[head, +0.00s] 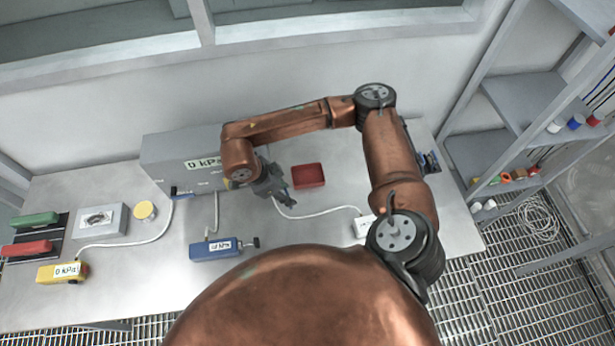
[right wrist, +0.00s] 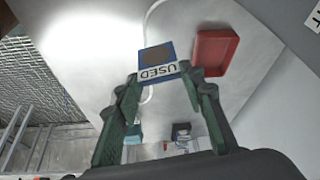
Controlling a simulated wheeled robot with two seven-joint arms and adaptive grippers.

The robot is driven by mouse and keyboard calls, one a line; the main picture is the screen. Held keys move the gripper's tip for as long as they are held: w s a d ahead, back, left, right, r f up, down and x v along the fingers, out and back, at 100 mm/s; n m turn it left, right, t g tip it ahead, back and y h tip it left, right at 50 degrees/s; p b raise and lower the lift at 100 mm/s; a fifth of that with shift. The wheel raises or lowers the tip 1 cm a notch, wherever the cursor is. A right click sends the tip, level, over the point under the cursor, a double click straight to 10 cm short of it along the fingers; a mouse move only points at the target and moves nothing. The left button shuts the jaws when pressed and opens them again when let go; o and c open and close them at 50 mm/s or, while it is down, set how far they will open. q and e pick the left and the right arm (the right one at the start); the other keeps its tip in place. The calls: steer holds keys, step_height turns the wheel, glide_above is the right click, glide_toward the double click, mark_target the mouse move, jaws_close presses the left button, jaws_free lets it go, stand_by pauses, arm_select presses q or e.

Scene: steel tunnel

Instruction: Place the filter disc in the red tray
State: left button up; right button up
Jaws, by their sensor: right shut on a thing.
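The filter disc (right wrist: 156,55) appears as a dark round face in a blue square frame, with a white "USED" label along one edge. My right gripper (right wrist: 160,78) is shut on it at the green fingertips; in the head view that gripper (head: 276,188) hides it. The red tray (head: 309,176) lies on the bench just right of my right gripper. In the right wrist view the tray (right wrist: 214,52) is right of the disc, apart from it, and looks empty. My left gripper is in neither view.
A grey box (head: 168,164) with a "0 kPa" label stands left of my gripper. A blue gauge block (head: 215,249) is nearer. A beige, yellow-rimmed round piece (head: 145,211) and a yellow gauge block (head: 62,272) lie left. A white cable (head: 310,214) crosses the bench near the tray.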

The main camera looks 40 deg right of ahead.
steer(key=s+d+r+m+y+p, duration=0.1)
steer(key=s+d+m+y+p, duration=0.2)
steer(key=m, duration=1.2)
steer(key=s+d+r+m+y+p, duration=0.1)
steer(key=d+m+y+p, duration=0.35)
steer(key=m, duration=0.95)
steer(key=m+t+p, duration=0.3)
steer(key=m+t, duration=0.2)
steer(key=m, duration=0.9)
glide_above(309, 178)
step_height(309, 178, down, 9)
steer(key=shift+f+p, duration=0.65)
steer(key=shift+f, duration=0.85)
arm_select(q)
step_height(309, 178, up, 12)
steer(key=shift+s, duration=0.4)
